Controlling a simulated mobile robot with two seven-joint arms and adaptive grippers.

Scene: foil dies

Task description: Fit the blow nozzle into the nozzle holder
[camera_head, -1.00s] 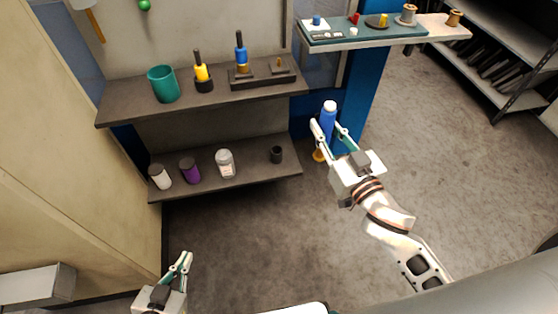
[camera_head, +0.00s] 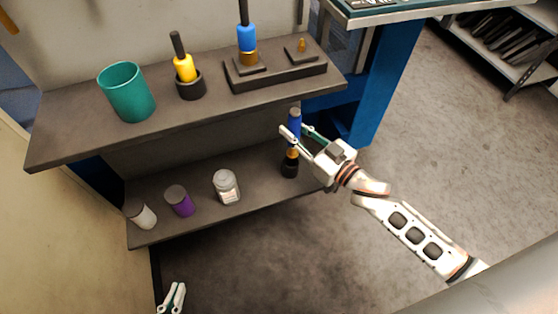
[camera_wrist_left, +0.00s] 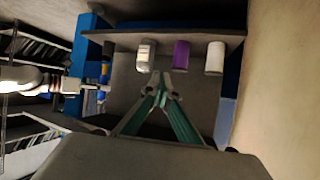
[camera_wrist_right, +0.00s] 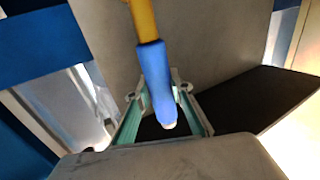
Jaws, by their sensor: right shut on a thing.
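My right gripper (camera_head: 298,132) is shut around the blue body of the blow nozzle (camera_head: 294,121), which is upright with its gold end down. In the right wrist view the nozzle (camera_wrist_right: 155,80) lies between the fingers. The black nozzle holder (camera_head: 290,168) stands at the right end of the lower shelf, directly below the gold end in the head view. I cannot tell whether that end is inside the holder or just above it. The left wrist view also shows the nozzle (camera_wrist_left: 102,94). My left gripper (camera_head: 172,297) is empty, fingertips together, low in front of the shelves.
The lower shelf (camera_head: 255,205) also holds a white-labelled jar (camera_head: 226,186), a purple can (camera_head: 180,201) and a white can (camera_head: 140,214). The upper shelf above carries a teal cup (camera_head: 127,93), a yellow tool (camera_head: 185,68) in a black cup, and a blue tool (camera_head: 247,38) on a dark base.

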